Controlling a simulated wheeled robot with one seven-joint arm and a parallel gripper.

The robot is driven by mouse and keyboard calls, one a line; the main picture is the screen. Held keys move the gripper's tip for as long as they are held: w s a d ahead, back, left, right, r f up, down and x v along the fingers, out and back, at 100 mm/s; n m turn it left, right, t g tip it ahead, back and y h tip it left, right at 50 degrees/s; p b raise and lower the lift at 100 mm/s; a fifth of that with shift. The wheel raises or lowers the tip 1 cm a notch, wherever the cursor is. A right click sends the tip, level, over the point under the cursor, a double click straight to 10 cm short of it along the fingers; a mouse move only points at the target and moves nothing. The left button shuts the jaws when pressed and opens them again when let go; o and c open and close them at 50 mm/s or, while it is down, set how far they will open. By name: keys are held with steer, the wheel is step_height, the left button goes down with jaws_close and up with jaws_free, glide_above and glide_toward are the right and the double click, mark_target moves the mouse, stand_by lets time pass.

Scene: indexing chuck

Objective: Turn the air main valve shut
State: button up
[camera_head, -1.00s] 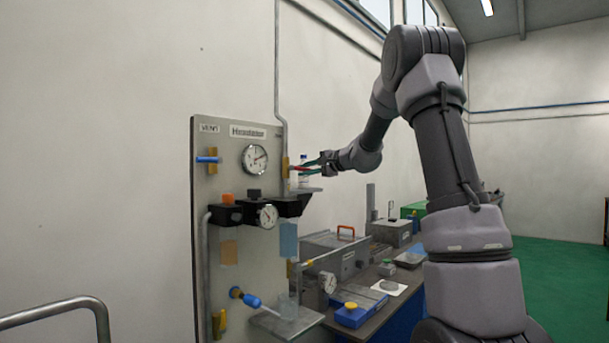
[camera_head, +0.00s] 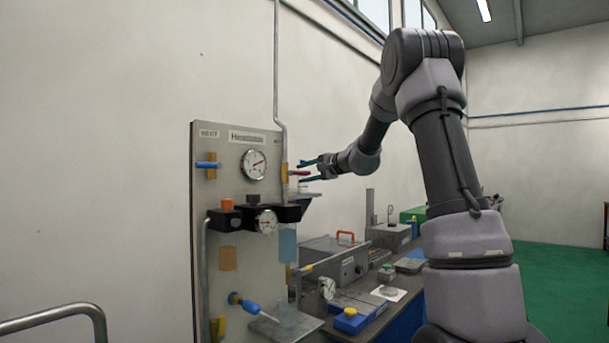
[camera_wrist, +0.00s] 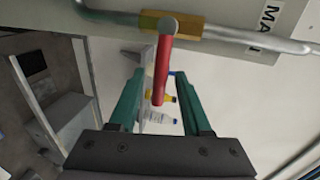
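The air main valve is a brass body (camera_wrist: 186,29) on a grey pipe, beside a partly cut-off label starting "MA". Its red handle (camera_wrist: 161,68) appears to stick out across the pipe. In the head view the handle (camera_head: 298,173) points right from the panel's right edge. My gripper (camera_wrist: 162,97) is open, with one green finger on each side of the handle and gaps showing. In the head view my gripper (camera_head: 304,171) has its fingers above and below the handle. Whether a finger touches the handle cannot be told.
The panel (camera_head: 240,190) carries gauges and blue-handled valves (camera_head: 207,164). A workbench with equipment (camera_head: 335,255) stands below. A rail (camera_head: 55,317) is at front left.

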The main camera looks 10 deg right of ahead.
steer(key=v, duration=1)
steer(key=shift+s+d, duration=0.25)
steer(key=shift+s, duration=0.05)
steer(key=shift+r, duration=0.1)
